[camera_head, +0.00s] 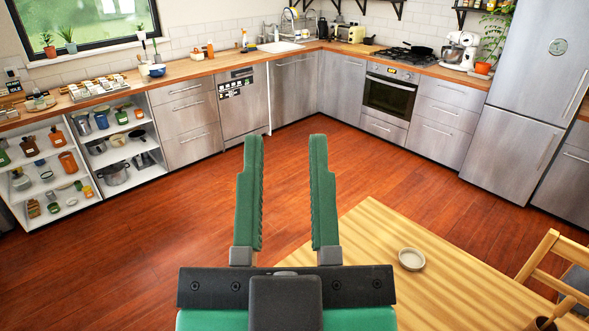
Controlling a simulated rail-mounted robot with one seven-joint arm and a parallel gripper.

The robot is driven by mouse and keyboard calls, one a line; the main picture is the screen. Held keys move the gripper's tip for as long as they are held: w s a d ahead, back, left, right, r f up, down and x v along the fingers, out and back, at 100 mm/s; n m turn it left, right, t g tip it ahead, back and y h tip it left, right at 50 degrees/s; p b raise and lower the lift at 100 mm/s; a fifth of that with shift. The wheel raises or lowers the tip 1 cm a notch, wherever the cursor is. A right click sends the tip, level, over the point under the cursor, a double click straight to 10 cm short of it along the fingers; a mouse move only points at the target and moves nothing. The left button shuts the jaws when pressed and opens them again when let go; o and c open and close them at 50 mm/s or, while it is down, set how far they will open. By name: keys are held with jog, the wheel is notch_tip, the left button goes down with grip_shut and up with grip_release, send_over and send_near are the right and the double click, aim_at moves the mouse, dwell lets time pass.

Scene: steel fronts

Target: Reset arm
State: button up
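My gripper (285,190) is in the lower middle of the head view, its two green fingers pointing up and away from me. The fingers stand apart with a clear gap between them, and only the wooden floor shows through it. It is empty and touches nothing that I can see. The rest of my arm is mostly out of view below the picture.
A wooden table (450,275) with a small round dish (411,259) lies at the lower right, beside a wooden chair (560,265). Steel cabinets, an oven (389,97), a fridge (520,110) and open shelves (90,150) line the walls. The middle floor (200,205) is clear.

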notch_tip(320, 180, up, 3)
jog(key=p, duration=0.3)
jog(key=shift+w, duration=0.1)
dwell(0.9)
